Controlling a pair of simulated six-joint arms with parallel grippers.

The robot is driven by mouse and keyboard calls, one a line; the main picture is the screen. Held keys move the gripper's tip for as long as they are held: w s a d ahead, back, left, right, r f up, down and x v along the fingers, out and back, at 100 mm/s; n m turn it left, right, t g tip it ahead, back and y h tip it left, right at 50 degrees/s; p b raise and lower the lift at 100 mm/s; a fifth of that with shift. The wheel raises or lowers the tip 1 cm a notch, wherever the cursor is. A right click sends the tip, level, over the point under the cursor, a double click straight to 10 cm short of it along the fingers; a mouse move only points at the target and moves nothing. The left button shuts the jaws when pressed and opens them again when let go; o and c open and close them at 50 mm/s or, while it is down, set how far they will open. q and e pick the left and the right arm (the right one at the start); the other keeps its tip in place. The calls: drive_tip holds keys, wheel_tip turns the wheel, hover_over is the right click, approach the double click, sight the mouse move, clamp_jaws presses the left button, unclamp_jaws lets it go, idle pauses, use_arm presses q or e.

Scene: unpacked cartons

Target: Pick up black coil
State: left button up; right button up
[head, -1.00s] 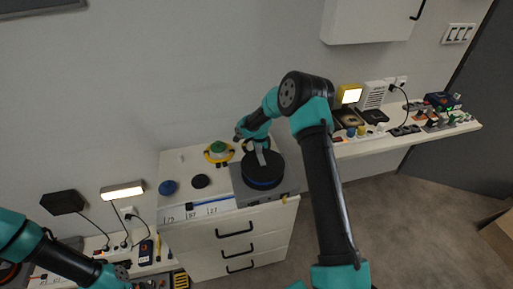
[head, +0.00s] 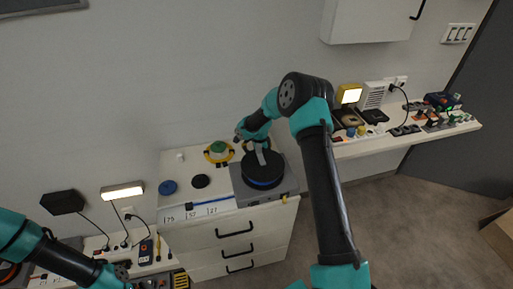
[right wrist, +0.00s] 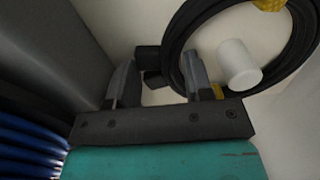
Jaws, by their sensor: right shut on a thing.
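The black coil (right wrist: 172,60) is a thin dark ring with yellow parts, at the upper right of the right wrist view. My right gripper (right wrist: 160,78) has one finger outside the ring and one inside it, shut on the coil's near side. In the head view my right gripper (head: 259,152) is over the white cabinet beside the dark round reel; its fingertips and the held coil are not clear there. My left gripper (head: 122,271) is at the lower left over the low shelf, and its jaws are too small to read.
The dark reel (head: 263,169) on a grey base crowds the right gripper; blue ribbed windings (right wrist: 30,145) are close by. A white cylinder (right wrist: 240,65) shows within the ring's outline. A green-topped yellow item (head: 218,150) and a blue disc (head: 168,187) are on the cabinet (head: 182,203).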

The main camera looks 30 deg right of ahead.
wheel_tip(320, 180, up, 10)
idle(0.7)
drive_tip(key=shift+a, duration=0.1)
idle(0.3)
